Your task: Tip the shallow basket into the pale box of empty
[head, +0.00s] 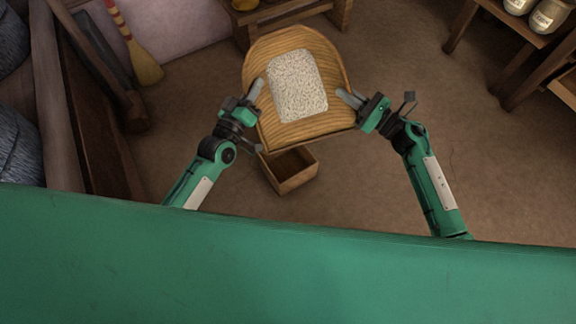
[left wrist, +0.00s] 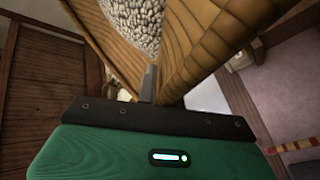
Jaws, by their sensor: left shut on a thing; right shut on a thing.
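The shallow basket (head: 287,45) is woven, tan and rounded at the far end, with a heap of pale grain (head: 297,87) inside it. In the head view my left gripper (head: 256,92) is shut on its left rim and my right gripper (head: 349,98) is shut on its right rim. In the left wrist view the basket's wall (left wrist: 212,42) rises beside the jaw, with grain (left wrist: 133,22) to its left. The pale box (head: 291,178) is on the floor below the basket's near edge. The basket hides its far part; the inside that shows looks empty.
A broom (head: 146,66) leans at the upper left beside dark timber (head: 95,60). A wooden table (head: 285,14) stands behind the basket. A shelf with jars (head: 547,16) is at the upper right. The brown floor (head: 430,90) to the right is clear.

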